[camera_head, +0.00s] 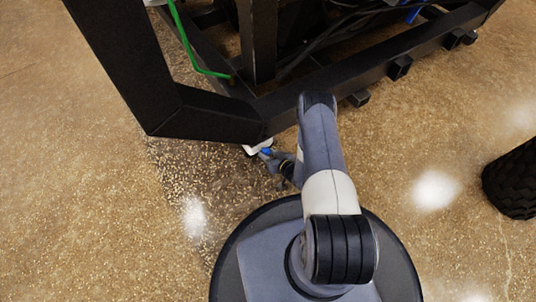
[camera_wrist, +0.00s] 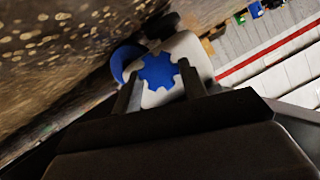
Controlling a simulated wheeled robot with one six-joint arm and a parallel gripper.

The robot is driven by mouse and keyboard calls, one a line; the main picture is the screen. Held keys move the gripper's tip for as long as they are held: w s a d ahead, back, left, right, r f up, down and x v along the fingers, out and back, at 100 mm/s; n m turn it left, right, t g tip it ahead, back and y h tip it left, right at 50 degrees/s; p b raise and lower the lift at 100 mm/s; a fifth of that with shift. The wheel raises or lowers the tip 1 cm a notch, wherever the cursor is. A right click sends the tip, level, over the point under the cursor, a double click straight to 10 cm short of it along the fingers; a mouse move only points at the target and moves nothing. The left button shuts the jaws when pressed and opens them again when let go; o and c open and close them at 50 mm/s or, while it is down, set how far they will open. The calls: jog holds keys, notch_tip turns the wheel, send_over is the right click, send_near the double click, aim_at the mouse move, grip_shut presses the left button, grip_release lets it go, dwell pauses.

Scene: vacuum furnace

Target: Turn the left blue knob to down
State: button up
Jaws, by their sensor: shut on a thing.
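A blue knob (camera_wrist: 160,71) with a notched edge sits on a rounded white body (camera_wrist: 189,47) in the wrist view. My gripper (camera_wrist: 160,84) has one dark finger on each side of this knob and is shut on it. A second blue part (camera_wrist: 124,63) shows just left of it, partly hidden by the white body. I cannot tell for certain which one is the left knob. In the camera_head view, a small blue spot (camera_head: 266,151) and a bit of white (camera_head: 257,147) show at my gripper's end, below the black frame. The knob's angle is unclear there.
A black metal frame (camera_head: 205,118) with thick beams stands above and close to my arm. A green hose (camera_head: 187,45) and dark cables run inside it. A black wheel (camera_head: 513,180) is at the right. Speckled floor (camera_head: 90,215) is clear at the left.

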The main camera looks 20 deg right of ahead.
jog(key=m+y, duration=0.2)
jog(key=m, duration=0.1)
jog(key=m+y, duration=0.1)
jog(key=shift+d+f+m, duration=0.15)
jog(key=shift+d+m, duration=0.15)
jog(key=m, duration=0.1)
jog(key=m+y, duration=0.1)
jog(key=m, duration=0.1)
jog(key=m+y, duration=0.1)
jog(key=shift+w+d+f+t, duration=0.1)
jog(key=shift+f+t, duration=0.15)
jog(key=shift+t, duration=0.05)
jog(key=shift+m, duration=0.3)
jog(key=o, duration=1)
jog(key=shift+c, duration=0.2)
jog(key=p+v, duration=0.1)
jog(key=v, duration=0.9)
jog(key=shift+s+d+f, duration=0.1)
jog(key=shift+s+d, duration=0.15)
jog(key=shift+d, duration=0.05)
